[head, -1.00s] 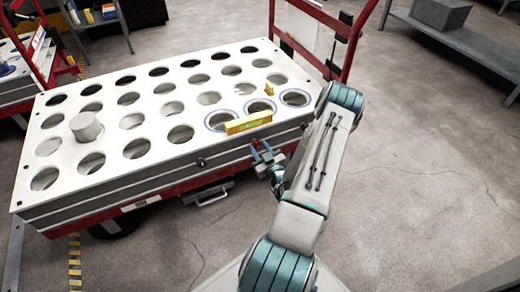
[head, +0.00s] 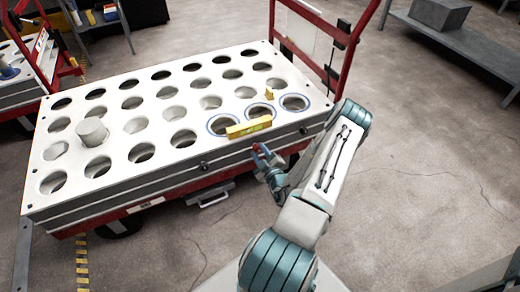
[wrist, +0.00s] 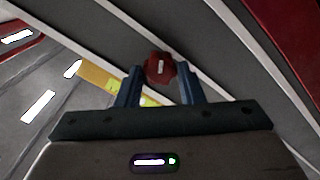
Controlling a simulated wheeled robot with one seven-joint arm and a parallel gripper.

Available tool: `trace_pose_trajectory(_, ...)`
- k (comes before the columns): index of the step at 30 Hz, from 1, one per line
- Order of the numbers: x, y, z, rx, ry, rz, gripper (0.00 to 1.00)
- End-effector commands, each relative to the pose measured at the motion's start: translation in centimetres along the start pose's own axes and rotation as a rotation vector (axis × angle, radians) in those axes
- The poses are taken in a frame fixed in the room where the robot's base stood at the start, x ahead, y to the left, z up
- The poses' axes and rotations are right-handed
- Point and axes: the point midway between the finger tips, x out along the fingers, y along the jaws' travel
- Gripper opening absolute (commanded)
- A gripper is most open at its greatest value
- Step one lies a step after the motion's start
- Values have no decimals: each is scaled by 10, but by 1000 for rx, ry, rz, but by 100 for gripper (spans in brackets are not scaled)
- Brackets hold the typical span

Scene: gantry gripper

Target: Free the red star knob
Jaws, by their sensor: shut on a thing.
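The red star knob (wrist: 159,67) shows in the wrist view between the two blue fingers of my gripper (wrist: 159,72), in front of the grey side of the slab. The fingers are shut on it from both sides. In the head view my gripper (head: 262,156) is at the front long side of the white holed slab (head: 200,140), below the yellow block. The knob (head: 257,148) shows there only as a small reddish patch, mostly hidden by the fingers.
A yellow block (head: 249,127) lies along the slab's front edge. Blue rings circle several holes. A small yellow piece (head: 269,94) and a grey cylinder (head: 92,131) stand on top. The slab rests on a red cart with an upright frame (head: 340,70). Floor to the right is clear.

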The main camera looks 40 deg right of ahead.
Motion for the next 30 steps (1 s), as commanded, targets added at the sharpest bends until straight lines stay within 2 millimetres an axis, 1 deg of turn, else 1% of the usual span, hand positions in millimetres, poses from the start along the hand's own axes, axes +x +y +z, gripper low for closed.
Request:
trace_pose_trajectory(1,-1,2,-1,-40,-4,0,12)
trace_pose_trajectory(30,-1,0,0,-963,-2,-3,12)
